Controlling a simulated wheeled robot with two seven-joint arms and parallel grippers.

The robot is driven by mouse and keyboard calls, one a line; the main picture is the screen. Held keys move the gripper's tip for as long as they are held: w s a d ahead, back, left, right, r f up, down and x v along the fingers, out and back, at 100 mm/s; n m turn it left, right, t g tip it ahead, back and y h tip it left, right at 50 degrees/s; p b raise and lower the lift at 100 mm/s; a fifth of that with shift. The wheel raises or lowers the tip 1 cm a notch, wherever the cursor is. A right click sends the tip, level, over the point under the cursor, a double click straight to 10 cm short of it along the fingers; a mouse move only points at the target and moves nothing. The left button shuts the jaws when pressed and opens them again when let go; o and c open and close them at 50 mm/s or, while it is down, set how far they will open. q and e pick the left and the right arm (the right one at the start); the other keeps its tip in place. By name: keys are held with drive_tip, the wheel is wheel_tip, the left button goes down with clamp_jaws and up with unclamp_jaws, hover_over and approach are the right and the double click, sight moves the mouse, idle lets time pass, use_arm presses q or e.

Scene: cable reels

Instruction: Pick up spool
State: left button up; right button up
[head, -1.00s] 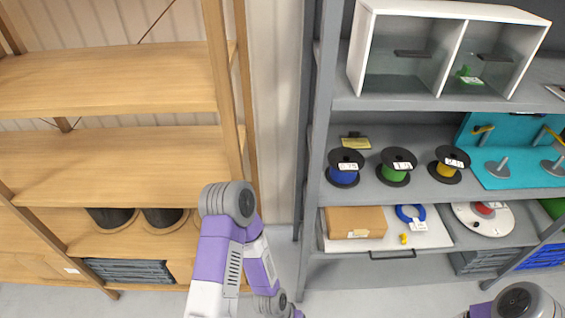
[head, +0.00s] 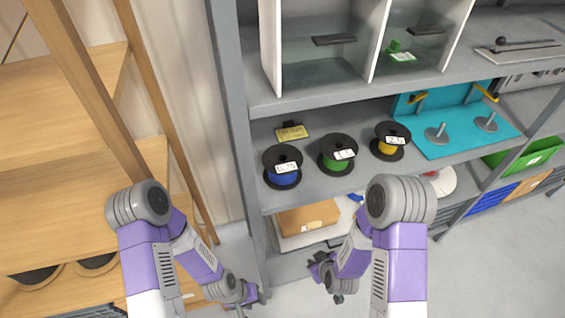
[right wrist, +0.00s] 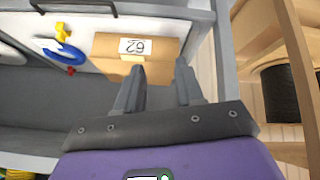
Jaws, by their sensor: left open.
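Three black-flanged spools stand on the middle shelf of the grey rack in the head view: a blue spool (head: 283,167), a green spool (head: 338,154) and a yellow spool (head: 391,141). Each carries a white label. My left gripper (head: 243,306) is low in front of the rack's left post, open and empty, below and left of the spools. My right gripper (head: 326,272) is below the spools, beside the lower shelf. The right wrist view shows its two fingers (right wrist: 160,82) apart with nothing between them, facing a cardboard box (right wrist: 135,55).
The grey rack's left post (head: 236,130) stands left of the spools. A white divided case (head: 372,45) sits above, and a teal board with pegs (head: 455,125) lies to the right. A wooden rack (head: 60,130) is at left. Floor is clear at lower right.

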drive_tip(key=w+a+r+n+t, duration=0.3)
drive_tip(key=w+r+n+t, duration=0.3)
drive_tip(key=r, duration=0.4)
drive_tip(key=n+t+y, duration=0.3)
drive_tip(key=n+t, duration=0.1)
drive_tip(key=n, duration=0.5)
approach(282, 174)
drive_tip(key=w+f, duration=0.1)
drive_tip(key=x, duration=0.5)
drive_tip(key=p+x, duration=0.1)
drive_tip(key=x, duration=0.1)
drive_tip(key=shift+w+a+r, duration=0.2)
drive_tip(key=shift+r, duration=0.1)
clamp_jaws()
drive_tip(key=shift+r, duration=0.1)
